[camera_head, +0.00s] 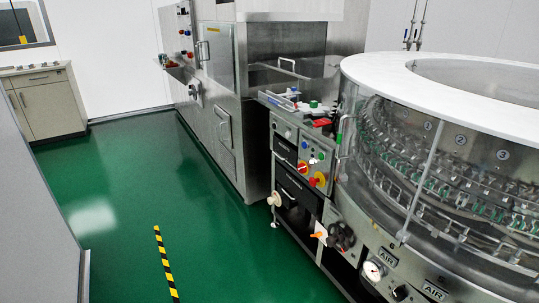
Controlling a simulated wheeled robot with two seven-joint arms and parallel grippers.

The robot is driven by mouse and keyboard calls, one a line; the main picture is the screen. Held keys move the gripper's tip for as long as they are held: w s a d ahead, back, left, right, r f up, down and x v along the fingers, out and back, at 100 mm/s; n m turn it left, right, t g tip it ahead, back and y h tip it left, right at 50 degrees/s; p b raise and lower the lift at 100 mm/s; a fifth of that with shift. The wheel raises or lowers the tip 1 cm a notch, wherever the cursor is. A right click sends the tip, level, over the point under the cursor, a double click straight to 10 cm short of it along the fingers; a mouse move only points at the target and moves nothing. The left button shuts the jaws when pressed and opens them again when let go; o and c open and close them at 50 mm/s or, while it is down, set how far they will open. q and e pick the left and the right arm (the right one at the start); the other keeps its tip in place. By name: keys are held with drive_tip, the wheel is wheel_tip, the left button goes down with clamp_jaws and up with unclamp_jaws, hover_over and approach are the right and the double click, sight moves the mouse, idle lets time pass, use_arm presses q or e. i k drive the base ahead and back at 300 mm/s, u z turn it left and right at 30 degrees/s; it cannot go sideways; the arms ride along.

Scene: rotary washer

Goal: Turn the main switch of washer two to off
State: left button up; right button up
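The round rotary washer (430,150) stands at the right, with a white top ring, clear walls and glassware inside. At its left end is a grey control panel (314,155). On the panel are a red-and-yellow rotary switch (319,180) and an orange-red knob (302,167) with small white and blue buttons above. I cannot read which of them is the main switch, nor its position. No label naming washer two is readable. Neither of my grippers is in view.
A steel machine (265,60) with a side switch panel (184,28) stands behind. A beige cabinet (47,100) is at the far left. Green floor (140,190) with a yellow-black stripe (165,262) lies open between. Air gauges and valves (373,271) line the washer's lower front.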

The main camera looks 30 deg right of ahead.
sight(302, 167)
drive_tip(key=i, duration=3.15)
drive_tip(key=z, duration=1.85)
